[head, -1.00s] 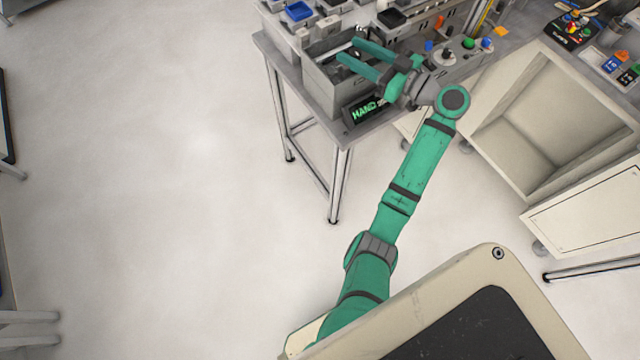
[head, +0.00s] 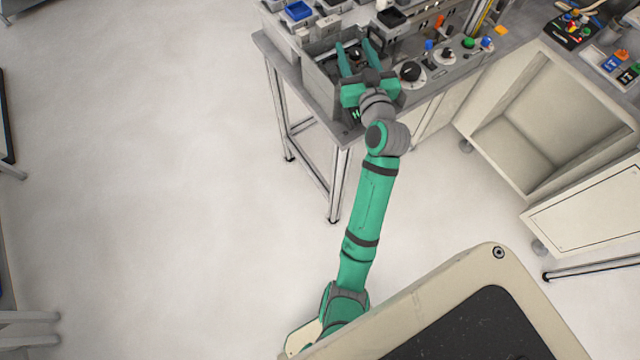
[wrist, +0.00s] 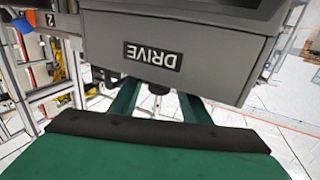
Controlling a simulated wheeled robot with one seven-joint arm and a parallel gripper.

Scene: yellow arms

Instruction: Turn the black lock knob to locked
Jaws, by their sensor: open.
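A black knob (head: 410,70) sits on a round pale dial on the bench, just right of my gripper in the head view. A smaller black knob (head: 447,54) stands on another pale dial further right. I cannot read which is the lock knob, nor its setting. My gripper (head: 354,48) is open, its green fingers reaching over the grey box at the bench's left end. In the wrist view the fingers (wrist: 160,100) extend beneath a grey housing (wrist: 225,55) with an upside-down DRIVE label (wrist: 153,57). A small dark post shows between them; I cannot tell whether they touch it.
The grey box (head: 318,75) surrounds the finger area. Small bins, including a blue one (head: 298,10), line the back. Green (head: 467,43) and blue (head: 486,43) buttons are right of the dials. An open cabinet (head: 550,110) stands right; floor left is clear.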

